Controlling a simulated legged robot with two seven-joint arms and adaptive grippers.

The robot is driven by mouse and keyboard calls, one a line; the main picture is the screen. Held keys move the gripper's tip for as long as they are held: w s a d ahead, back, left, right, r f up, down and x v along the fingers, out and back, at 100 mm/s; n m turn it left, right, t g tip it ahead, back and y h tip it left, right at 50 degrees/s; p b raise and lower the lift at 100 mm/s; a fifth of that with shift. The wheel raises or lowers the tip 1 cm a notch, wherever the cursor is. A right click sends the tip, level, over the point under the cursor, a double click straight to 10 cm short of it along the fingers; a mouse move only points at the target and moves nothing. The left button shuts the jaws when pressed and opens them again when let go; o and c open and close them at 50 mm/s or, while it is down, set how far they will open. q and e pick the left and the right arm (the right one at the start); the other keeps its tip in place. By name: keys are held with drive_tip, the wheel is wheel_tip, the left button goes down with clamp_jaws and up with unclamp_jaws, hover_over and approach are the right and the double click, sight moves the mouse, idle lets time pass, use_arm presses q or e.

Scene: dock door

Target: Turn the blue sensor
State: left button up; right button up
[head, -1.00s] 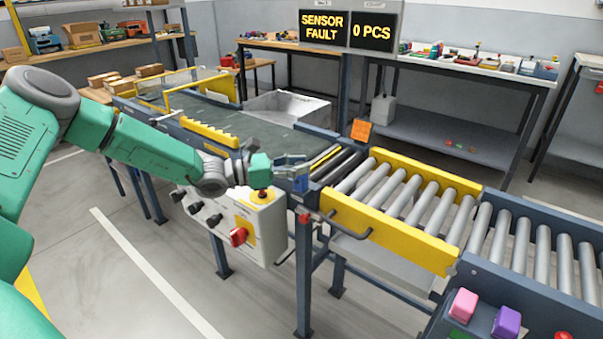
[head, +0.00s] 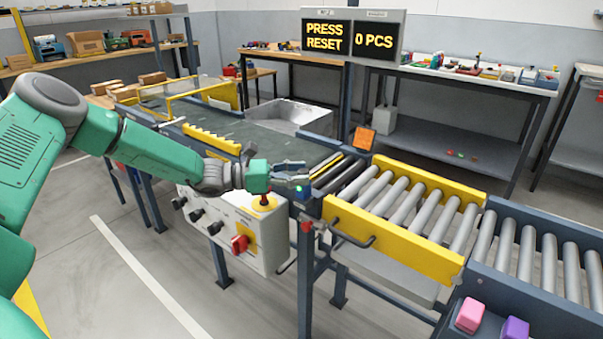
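My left gripper (head: 292,171) reaches over the near side of the conveyor. Its two grey fingers look apart, with nothing seen between them. The blue sensor (head: 303,193) sits at the conveyor's near edge, just below and beside the fingertips. A small green light shows on it. The gripper partly covers the sensor, and I cannot tell whether they touch. The sign (head: 352,38) at the back reads "PRESS RESET" and "0 PCS". My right gripper is not in view.
A control box (head: 235,228) with black knobs, a red switch and a red-topped button hangs below my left wrist. A yellow-railed roller section (head: 395,235) lies to the right. Pink (head: 470,315) and purple (head: 515,329) blocks are at lower right.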

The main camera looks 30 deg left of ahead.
use_arm(q)
drive_tip(key=shift+w+a, duration=0.1)
drive_tip(key=shift+s+a+r, duration=0.1)
drive_tip(key=shift+s+a, duration=0.15)
drive_tip(key=shift+s, duration=0.05)
drive_tip(key=v, duration=1.1)
drive_tip(key=shift+a, duration=0.2)
drive_tip(key=shift+d, duration=0.15)
drive_tip(key=shift+f, duration=0.25)
